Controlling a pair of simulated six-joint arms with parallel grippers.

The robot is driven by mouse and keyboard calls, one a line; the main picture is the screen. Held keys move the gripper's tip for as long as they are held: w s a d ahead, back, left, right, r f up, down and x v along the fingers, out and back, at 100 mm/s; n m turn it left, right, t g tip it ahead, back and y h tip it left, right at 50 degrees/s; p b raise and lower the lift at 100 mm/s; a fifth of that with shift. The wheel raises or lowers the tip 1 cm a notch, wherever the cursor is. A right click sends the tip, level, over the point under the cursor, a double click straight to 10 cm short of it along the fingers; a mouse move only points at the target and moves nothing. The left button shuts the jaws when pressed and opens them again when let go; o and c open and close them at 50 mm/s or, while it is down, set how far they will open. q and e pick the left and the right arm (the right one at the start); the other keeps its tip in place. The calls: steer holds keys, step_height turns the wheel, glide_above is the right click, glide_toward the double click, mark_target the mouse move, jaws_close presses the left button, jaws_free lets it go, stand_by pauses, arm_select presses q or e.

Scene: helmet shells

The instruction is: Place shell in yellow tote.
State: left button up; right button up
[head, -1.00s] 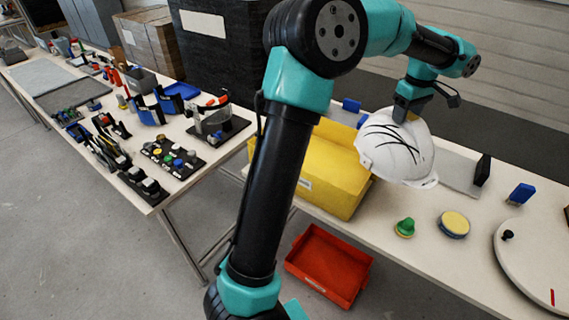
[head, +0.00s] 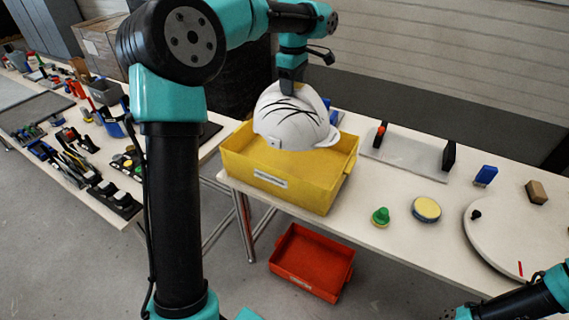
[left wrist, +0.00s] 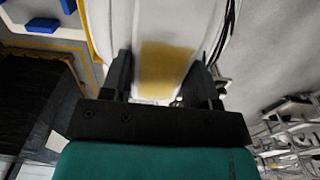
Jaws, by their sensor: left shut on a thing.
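The white helmet shell (head: 290,122) with black curved lines hangs from my left gripper (head: 290,88), which is shut on its top. In the head view the shell is over the yellow tote (head: 325,180), and its lower edge overlaps the tote's opening. I cannot tell whether it touches the inside. The left wrist view shows the white shell with a yellowish patch (left wrist: 165,68) between the two dark fingers. The tote's floor is partly hidden by the shell. Part of my right arm shows at the lower right of the head view; its gripper is not clearly visible.
A red bin (head: 312,262) lies below the table. Right of the tote are a grey plate (head: 408,150) with upright posts, a green knob (head: 380,216), a yellow-topped disc (head: 427,208), a blue block (head: 486,175) and a round board (head: 510,235). A crowded tool table is at left.

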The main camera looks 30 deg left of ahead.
mark_target(292, 101)
arm_select(q)
step_height(292, 101, down, 13)
steer(key=shift+f, duration=0.2)
stand_by(0.5)
steer(key=shift+f, duration=0.1)
steer(key=shift+f, duration=2.25)
steer(key=o, duration=1.5)
steer(key=shift+f, duration=0.1)
steer(key=shift+c, duration=0.2)
steer(key=shift+r, duration=0.2)
step_height(292, 101, up, 12)
